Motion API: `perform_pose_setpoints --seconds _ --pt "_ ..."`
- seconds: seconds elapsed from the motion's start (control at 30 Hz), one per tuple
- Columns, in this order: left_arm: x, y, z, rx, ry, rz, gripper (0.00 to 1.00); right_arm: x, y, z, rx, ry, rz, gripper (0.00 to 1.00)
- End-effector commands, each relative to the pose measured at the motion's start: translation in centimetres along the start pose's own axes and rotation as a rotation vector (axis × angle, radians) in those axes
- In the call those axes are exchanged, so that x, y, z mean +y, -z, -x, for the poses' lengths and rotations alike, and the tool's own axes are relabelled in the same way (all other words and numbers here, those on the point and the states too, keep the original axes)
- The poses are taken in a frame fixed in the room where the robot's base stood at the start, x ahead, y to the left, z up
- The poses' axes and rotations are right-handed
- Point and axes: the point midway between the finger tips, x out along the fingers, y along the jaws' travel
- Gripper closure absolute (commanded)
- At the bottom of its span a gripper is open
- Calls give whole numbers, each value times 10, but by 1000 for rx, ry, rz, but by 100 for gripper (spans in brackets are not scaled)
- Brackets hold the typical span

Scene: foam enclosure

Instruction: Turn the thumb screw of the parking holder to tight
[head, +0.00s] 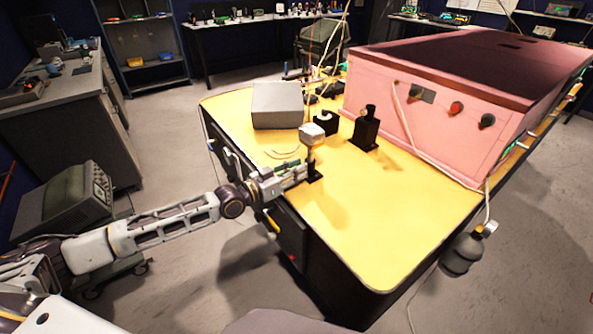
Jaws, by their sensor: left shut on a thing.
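A small stand that looks like the parking holder stands upright near the left edge of the yellow table (400,240). It has a black base (315,178), a thin post (311,157) and a pale grey block (312,130) on top. My left gripper (302,171) reaches in from the left, low beside the post. Its fingertips are shut at the post, on what appears to be the thumb screw. The screw is too small and too hidden by the fingers to show its turn. My right gripper is out of view.
A grey box (278,105) stands behind the holder. A black clamp-like piece (326,122) and a black bottle-shaped stand (366,130) are to its right. A large pink foam enclosure (450,110) fills the table's far right. The table's front is clear.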

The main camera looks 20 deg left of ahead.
Motion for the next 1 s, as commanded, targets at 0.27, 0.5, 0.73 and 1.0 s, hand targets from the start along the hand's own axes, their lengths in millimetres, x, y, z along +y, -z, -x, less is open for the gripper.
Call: perform_pose_setpoints --seconds 0.27,0.5,0.73,1.0 --pt "0 0 0 0 0 71 100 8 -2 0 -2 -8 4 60" --pt "0 0 0 0 0 90 100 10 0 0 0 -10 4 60" --pt "0 0 0 0 0 89 68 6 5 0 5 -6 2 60" --pt "0 0 0 0 0 89 56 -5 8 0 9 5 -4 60"
